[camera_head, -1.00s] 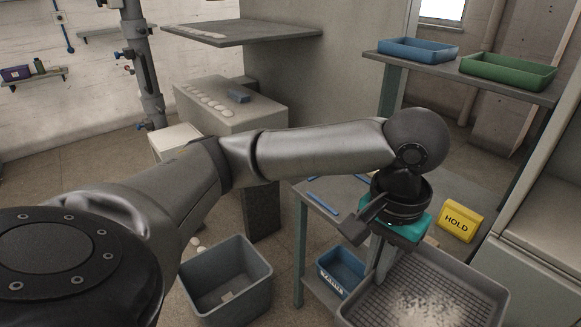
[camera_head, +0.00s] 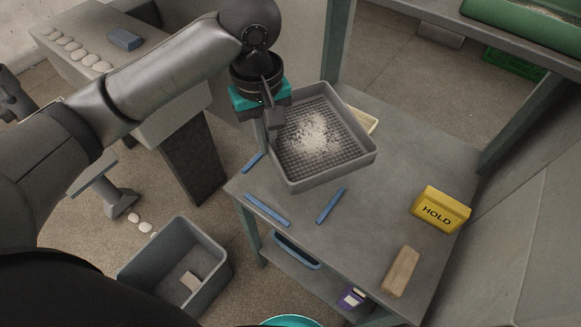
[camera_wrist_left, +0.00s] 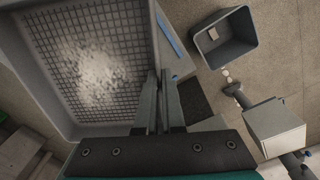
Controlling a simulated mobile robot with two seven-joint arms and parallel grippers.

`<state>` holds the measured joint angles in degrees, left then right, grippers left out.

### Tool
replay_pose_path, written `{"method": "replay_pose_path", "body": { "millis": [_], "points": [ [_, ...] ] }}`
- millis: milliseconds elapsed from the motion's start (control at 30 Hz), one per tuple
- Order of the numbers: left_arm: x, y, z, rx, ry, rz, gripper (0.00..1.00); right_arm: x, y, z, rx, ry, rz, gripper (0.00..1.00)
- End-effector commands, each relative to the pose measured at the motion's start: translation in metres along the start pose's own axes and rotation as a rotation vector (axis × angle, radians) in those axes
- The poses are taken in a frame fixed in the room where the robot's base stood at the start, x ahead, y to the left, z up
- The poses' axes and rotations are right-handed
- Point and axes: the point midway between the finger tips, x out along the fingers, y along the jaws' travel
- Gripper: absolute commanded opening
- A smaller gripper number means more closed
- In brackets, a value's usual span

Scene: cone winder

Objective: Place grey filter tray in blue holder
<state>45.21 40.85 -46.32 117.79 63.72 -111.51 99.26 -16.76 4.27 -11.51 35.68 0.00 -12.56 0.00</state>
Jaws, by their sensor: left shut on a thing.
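The grey filter tray (camera_head: 337,167) is square, with a mesh floor and a patch of pale grains on it. My left gripper (camera_head: 272,119) is shut on its left wall and holds it over the grey table. In the left wrist view the gripper's fingers (camera_wrist_left: 159,97) pinch the wall of the tray (camera_wrist_left: 118,104). Blue strips lie on the table top in front of and left of the tray: a front left strip (camera_head: 267,210), a front right strip (camera_head: 331,205) and a left strip (camera_head: 253,162). They seem to be the blue holder; the tray may hide more of it. My right gripper is out of view.
A yellow HOLD block (camera_head: 440,209) and a tan block (camera_head: 401,271) sit on the table's right side. A pale object (camera_head: 360,121) shows behind the tray. A grey bin (camera_head: 178,268) stands on the floor at left. A shelf with a green tray (camera_head: 530,22) is at back right.

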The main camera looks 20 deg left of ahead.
Motion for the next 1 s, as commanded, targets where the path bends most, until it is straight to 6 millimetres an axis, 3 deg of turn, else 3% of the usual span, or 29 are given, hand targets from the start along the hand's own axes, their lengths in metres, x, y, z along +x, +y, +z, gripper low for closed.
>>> {"method": "replay_pose_path", "body": {
  "millis": [33,200,433,800,1000],
  "points": [
    [-0.002,0.001,0.001,-0.097,-0.008,-0.004,0.00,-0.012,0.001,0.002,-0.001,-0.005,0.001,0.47],
    [0.005,-0.001,-0.004,-0.379,-0.005,-0.015,0.00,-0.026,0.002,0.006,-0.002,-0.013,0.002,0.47],
    [0.025,-0.003,-0.006,-0.516,-0.001,-0.027,0.00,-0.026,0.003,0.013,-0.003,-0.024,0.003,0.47],
    [0.123,-0.006,-0.005,-0.516,0.000,-0.027,0.00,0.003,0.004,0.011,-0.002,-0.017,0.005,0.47],
    [0.161,-0.007,-0.005,-0.513,0.001,-0.024,0.00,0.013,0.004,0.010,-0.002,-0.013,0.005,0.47]
  ]
}}
